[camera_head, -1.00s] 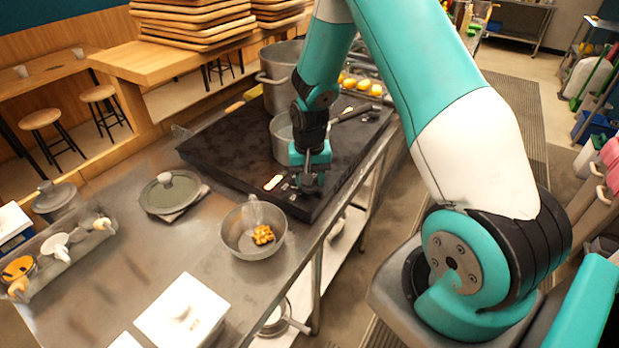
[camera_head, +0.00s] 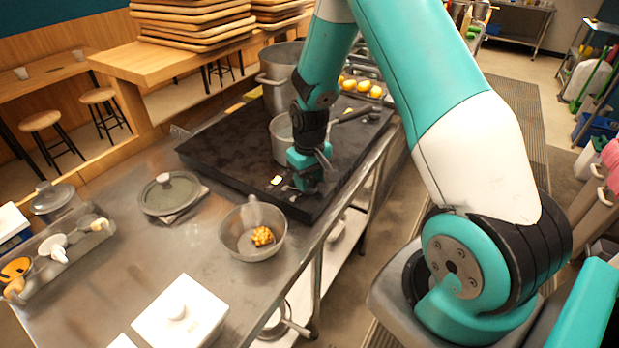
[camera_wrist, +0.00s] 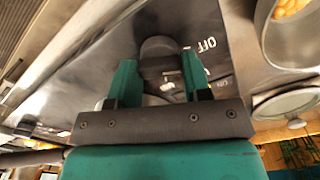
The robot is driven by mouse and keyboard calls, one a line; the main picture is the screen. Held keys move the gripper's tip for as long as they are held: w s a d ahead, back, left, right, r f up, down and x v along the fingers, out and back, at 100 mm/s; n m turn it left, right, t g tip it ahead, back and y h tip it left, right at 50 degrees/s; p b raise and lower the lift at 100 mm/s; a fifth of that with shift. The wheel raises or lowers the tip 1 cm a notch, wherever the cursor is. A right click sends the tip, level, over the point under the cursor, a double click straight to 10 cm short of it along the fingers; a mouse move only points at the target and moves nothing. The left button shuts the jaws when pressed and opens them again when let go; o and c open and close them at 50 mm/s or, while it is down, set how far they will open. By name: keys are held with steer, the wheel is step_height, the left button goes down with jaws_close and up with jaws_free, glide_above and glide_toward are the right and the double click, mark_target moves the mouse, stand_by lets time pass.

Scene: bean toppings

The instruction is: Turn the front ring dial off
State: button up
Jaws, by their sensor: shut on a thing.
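The front ring dial (camera_wrist: 158,52) is a dark, rounded knob on the grey front panel in the wrist view. My gripper (camera_wrist: 157,80) has its two teal fingers on either side of the dial and is shut on it. White "OFF" lettering is on the panel just right of the dial. In the head view my gripper (camera_head: 306,184) is at the near end of the black stove (camera_head: 225,150), pointing down, and hides the dial. I cannot tell the dial's exact setting.
A saucepan (camera_head: 281,146) stands on the stove right behind my gripper, with a large pot (camera_head: 278,95) farther back. A metal bowl with beans (camera_head: 235,243) sits on the counter in front. A lidded dish (camera_head: 170,193) is to the left.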

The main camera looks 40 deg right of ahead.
mark_target(310, 180)
steer(key=o, duration=0.9)
steer(key=shift+r, duration=0.15)
step_height(310, 180, up, 17)
steer(key=shift+r+b, duration=0.1)
steer(key=shift+b, duration=0.95)
